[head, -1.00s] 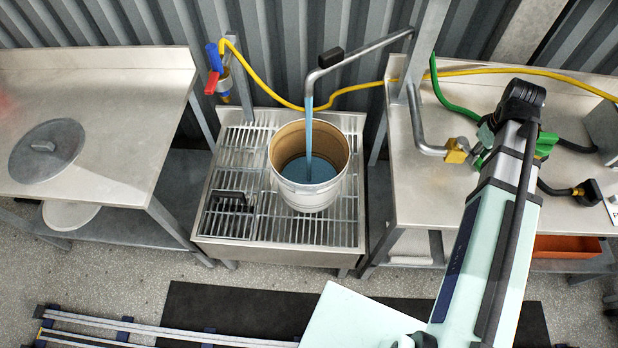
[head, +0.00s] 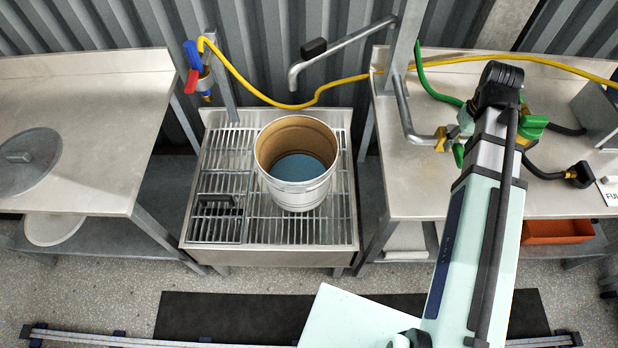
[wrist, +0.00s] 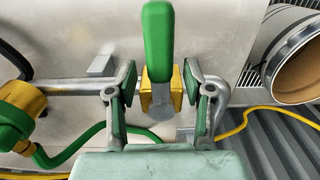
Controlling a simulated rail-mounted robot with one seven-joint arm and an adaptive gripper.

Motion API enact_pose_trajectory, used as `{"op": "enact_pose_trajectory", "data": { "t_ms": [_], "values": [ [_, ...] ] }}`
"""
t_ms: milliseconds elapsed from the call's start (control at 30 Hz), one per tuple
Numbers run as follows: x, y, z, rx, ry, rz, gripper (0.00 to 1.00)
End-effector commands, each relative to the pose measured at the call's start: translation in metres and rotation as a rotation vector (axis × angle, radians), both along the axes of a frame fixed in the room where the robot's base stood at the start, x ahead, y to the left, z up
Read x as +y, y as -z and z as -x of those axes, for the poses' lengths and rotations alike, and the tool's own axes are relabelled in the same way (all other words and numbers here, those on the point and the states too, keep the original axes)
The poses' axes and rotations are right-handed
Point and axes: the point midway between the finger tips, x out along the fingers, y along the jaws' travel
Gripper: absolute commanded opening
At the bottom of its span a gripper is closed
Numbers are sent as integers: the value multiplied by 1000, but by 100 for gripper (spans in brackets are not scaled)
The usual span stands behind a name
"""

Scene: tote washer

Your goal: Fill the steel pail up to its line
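The steel pail (head: 296,192) stands upright on the slatted grate, with blue water (head: 300,168) in its lower part. Its fill line cannot be made out. The spout (head: 345,47) hangs above and behind it, with no stream coming out. The wrist view shows the pail's rim (wrist: 296,72) at the right. My gripper (wrist: 161,82) is open, with one finger on each side of a yellow valve (wrist: 176,88) and its green lever (wrist: 157,42). The lever lies across the pipe, with gaps to both fingers. In the head view, my arm partly hides this valve (head: 442,139).
A red-and-blue valve (head: 195,68) with a yellow hose (head: 250,90) is behind the grate (head: 330,230). A round lid (head: 30,165) lies on the left table. A green fitting (head: 532,127) and black hose are right of my arm.

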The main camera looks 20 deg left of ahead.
Motion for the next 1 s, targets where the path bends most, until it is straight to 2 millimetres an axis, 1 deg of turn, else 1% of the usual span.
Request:
{"op": "enact_pose_trajectory", "data": {
  "t_ms": [567,767,1000],
  "values": [
    [0,-1,0,1,-3,0,60],
    [0,-11,0,0,-3,0,60],
    [0,-29,0,0,-3,0,60]
  ]
}}
